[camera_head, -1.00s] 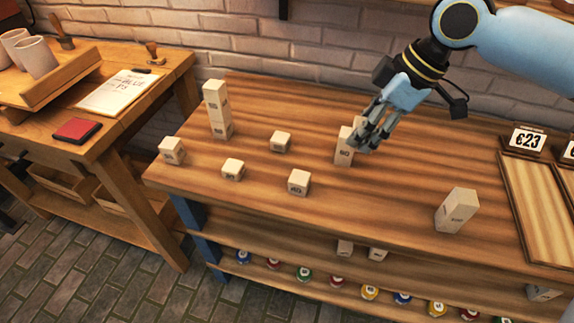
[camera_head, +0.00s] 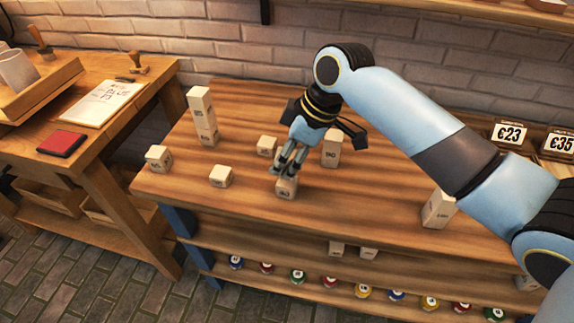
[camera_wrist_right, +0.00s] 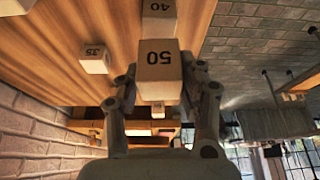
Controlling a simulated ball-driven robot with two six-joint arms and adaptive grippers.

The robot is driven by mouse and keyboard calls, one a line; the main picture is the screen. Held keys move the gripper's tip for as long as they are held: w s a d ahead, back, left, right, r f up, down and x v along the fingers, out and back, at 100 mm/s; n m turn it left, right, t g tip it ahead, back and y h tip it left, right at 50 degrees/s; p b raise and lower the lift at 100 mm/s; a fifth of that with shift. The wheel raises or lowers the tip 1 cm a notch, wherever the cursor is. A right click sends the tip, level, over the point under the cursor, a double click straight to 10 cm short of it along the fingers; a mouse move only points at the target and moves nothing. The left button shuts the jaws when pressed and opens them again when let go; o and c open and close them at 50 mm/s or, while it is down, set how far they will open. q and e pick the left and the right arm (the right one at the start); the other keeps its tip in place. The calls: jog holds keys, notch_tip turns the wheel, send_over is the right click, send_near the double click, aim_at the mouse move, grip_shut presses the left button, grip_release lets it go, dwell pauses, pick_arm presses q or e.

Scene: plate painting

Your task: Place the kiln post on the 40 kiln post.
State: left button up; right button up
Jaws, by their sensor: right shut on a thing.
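My right gripper (camera_head: 286,170) is shut on a pale block marked 50, the kiln post (camera_wrist_right: 158,72), between its fingers in the right wrist view. In the head view the fingers mostly hide it. The 40 kiln post (camera_head: 287,189) stands near the table's front edge, right under the fingertips. It also shows at the top of the right wrist view (camera_wrist_right: 160,8), in line with the held post. I cannot tell whether the two posts touch. My left gripper is not in view.
Short posts stand close by at the left (camera_head: 221,176) and behind (camera_head: 267,146). A tall post (camera_head: 332,152) is behind right, and another (camera_head: 438,210) far right. A two-block stack (camera_head: 202,115) stands at the back left. A post marked 35 (camera_wrist_right: 95,60) shows in the wrist view.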

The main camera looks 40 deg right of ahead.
jog(key=shift+f, duration=1.4)
jog(key=o, duration=1.2)
jog(key=shift+f, duration=0.1)
jog(key=shift+o, duration=0.2)
jog(key=v, duration=1.2)
jog(key=shift+s, duration=0.1)
